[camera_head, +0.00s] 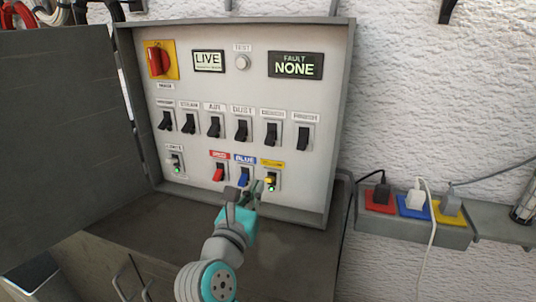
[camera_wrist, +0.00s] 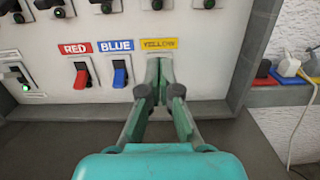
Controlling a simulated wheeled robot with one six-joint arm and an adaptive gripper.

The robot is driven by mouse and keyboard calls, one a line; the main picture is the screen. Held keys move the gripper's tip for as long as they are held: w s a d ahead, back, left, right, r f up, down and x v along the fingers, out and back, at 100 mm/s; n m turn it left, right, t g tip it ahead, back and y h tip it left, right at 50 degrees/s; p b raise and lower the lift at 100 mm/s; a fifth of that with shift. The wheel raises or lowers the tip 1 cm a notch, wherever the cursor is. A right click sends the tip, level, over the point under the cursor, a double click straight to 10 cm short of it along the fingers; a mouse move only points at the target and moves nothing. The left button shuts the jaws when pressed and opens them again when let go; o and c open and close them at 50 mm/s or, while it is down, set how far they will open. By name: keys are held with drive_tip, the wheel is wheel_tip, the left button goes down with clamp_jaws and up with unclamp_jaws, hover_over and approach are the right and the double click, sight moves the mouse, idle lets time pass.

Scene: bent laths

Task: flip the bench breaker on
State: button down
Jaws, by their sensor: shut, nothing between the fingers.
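The open panel (camera_head: 315,180) has a middle row of black breakers under small white labels. The label of the fifth from the left seems to read BENCH, and that breaker (camera_head: 269,134) has its black lever tilted down. No lit lamp shows on it. My gripper (camera_head: 256,187) is shut and empty, low in front of the panel at the yellow-labelled switch (camera_head: 271,181). In the wrist view my fingers (camera_wrist: 160,65) are together just below the yellow label and hide that switch. I cannot tell if they touch it. The bench breaker is above my fingertips.
A red switch (camera_head: 219,172) and a blue switch (camera_head: 244,177) are left of the yellow one. The displays read LIVE (camera_head: 208,61) and FAULT NONE (camera_head: 296,66). The panel door (camera_head: 65,140) stands open left; plugs (camera_head: 415,203) sit right.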

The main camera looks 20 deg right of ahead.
sight(274, 156)
drive_tip(key=x, duration=1)
drive_tip(key=shift+w+d+r, duration=0.1)
drive_tip(key=shift+d, duration=0.1)
drive_tip(key=shift+s+a+r, duration=0.25)
drive_tip(key=shift+s+r, duration=0.05)
drive_tip(key=shift+r, duration=0.25)
drive_tip(key=shift+s+a+r, duration=0.3)
drive_tip(key=shift+r, duration=0.3)
drive_tip(key=shift+s+a+r, duration=0.1)
drive_tip(key=shift+s+r, duration=0.1)
drive_tip(key=shift+r, duration=0.4)
drive_tip(key=shift+r, duration=0.1)
